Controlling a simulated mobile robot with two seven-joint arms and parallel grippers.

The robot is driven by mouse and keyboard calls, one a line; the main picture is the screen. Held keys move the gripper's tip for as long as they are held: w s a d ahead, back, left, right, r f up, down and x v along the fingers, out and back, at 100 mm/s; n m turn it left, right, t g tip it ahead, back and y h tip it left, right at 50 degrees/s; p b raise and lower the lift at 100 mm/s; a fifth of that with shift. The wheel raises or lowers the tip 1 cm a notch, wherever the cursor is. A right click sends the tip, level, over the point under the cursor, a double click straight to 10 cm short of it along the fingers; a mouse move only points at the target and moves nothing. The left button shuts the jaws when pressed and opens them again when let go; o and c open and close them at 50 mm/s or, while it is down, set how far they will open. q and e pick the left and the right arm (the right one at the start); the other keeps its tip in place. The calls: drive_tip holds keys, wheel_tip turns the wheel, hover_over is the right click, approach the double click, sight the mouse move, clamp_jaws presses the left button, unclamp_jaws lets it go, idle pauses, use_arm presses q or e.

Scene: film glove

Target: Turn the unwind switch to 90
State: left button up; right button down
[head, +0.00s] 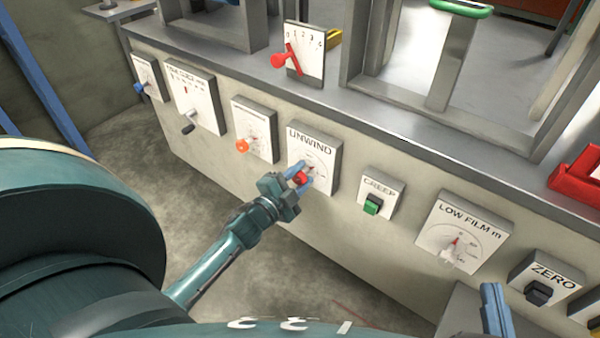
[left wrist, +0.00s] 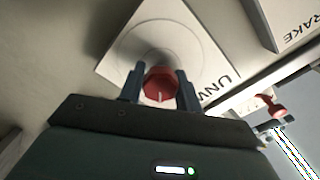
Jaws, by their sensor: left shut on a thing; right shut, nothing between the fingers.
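The unwind switch is a red knob (head: 301,178) on a white panel labelled UNWIND (head: 318,150), on the front of the machine. My left gripper (head: 299,179) is shut on this red knob, with one finger on each side. In the left wrist view the red knob (left wrist: 160,85) sits between the two dark fingers, with a pale mark on its face. The dial numbers around the knob are too small or hidden to read. My right gripper (head: 495,308) shows only in part at the bottom right of the head view, shut and empty, away from the panels.
Left of the unwind panel is a panel with an orange knob (head: 242,146). To its right are the CREEP box with a green switch (head: 372,204), the LOW FILM dial (head: 463,236) and the ZERO box (head: 546,280). A red-handled lever (head: 280,61) stands on the ledge above.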

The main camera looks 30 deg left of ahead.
use_arm(q)
drive_tip(key=m, duration=0.4)
drive_tip(key=shift+f+m, duration=0.1)
drive_tip(key=shift+m, duration=2.2)
drive_tip(key=o, duration=1)
drive_tip(key=shift+c, duration=0.2)
drive_tip(key=s+a+p, duration=0.1)
drive_tip(key=s, duration=1.2)
drive_tip(key=shift+p, duration=0.4)
